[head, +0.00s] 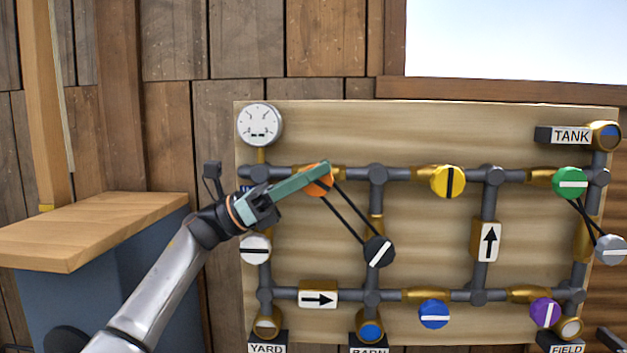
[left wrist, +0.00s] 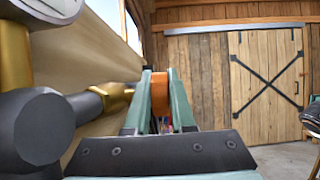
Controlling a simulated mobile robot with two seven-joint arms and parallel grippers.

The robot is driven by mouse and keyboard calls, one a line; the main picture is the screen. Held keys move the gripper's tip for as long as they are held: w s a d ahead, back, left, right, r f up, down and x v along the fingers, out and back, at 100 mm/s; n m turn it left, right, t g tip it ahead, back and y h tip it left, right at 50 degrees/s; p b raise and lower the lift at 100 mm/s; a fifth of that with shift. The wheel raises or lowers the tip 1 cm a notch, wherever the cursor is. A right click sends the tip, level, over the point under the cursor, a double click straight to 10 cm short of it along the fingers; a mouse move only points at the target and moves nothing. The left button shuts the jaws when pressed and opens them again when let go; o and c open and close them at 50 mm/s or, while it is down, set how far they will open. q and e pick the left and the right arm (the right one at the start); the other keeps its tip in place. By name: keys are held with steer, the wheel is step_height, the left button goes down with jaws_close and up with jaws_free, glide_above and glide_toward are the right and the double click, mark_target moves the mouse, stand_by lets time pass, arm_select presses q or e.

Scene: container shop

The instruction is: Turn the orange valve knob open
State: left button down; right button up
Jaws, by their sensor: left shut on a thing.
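The orange valve knob (head: 319,182) is on the upper pipe run of the wooden board, left of centre. My left gripper (head: 316,179) reaches it from the lower left and covers much of its face. In the left wrist view the green fingers stand on either side of the orange knob (left wrist: 159,94), and the gripper is shut on it. The knob's marking line is hidden, so I cannot tell its angle. Two black rods run from the orange knob to a black knob (head: 379,251) below right. My right gripper is not in view.
The board (head: 330,125) also carries yellow (head: 448,181), green (head: 570,182), white (head: 255,249), blue (head: 433,314) and purple (head: 544,313) knobs. A pressure gauge (head: 260,124) sits at its top left. A wooden-topped counter (head: 90,225) stands left.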

arm_select(q)
steer(key=c, duration=0.8)
jaws_free()
steer(key=shift+o, duration=0.2)
steer(key=shift+a, duration=0.1)
steer(key=b+v, duration=0.3)
steer(key=v, duration=0.8)
steer(key=shift+a+f, duration=0.15)
steer(key=shift+a, duration=0.05)
steer(key=shift+a+f, duration=0.15)
steer(key=shift+a, duration=0.3)
